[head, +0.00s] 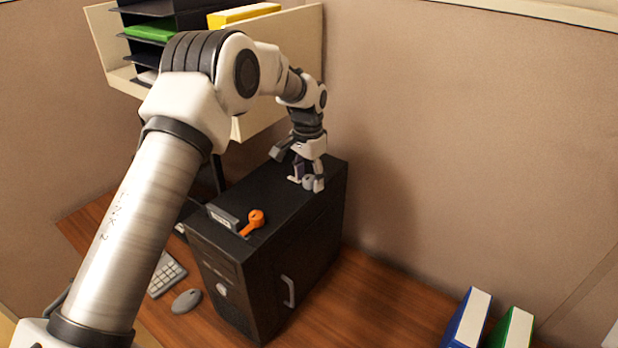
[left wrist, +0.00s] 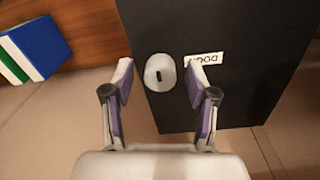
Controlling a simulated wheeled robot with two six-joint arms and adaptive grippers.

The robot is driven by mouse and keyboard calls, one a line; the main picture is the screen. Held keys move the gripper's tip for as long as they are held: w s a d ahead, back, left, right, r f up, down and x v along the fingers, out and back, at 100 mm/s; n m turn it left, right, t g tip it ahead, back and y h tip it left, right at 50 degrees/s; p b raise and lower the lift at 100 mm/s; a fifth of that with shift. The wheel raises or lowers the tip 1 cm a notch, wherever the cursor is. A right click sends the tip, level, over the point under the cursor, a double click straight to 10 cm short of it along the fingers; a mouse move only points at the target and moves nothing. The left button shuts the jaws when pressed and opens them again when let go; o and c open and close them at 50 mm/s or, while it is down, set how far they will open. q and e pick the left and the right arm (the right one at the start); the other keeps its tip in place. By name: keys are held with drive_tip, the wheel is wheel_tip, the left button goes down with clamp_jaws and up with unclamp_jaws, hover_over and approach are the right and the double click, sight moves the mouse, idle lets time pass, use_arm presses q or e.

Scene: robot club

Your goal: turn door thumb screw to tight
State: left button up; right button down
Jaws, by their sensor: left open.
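The door thumb screw is a round, pale grey knob (left wrist: 160,75) with a short dark mark on its face. It sits on the black top of the computer case (head: 262,190), near its far end, and shows small in the head view (head: 308,183). A white label (left wrist: 204,59) reading DOOR, upside down in the left wrist view, is beside it. My left gripper (head: 307,178) is open over the knob. In the left wrist view its purple-padded fingers (left wrist: 158,82) stand either side of the knob, with a gap on both sides. My right gripper is not in view.
An orange key-shaped piece (head: 253,221) and a small grey labelled block (head: 223,217) are at the case's near end. The case's side has a pale handle (head: 288,291). A keyboard (head: 165,274), mouse (head: 186,301) and binders (head: 467,318) are on the wooden desk. A partition wall stands behind.

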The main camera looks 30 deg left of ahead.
sight(308, 177)
use_arm(q)
wheel_tip(308, 177, up, 12)
drive_tip(key=shift+a+f, duration=0.15)
drive_tip(key=shift+f, duration=0.1)
idle(0.4)
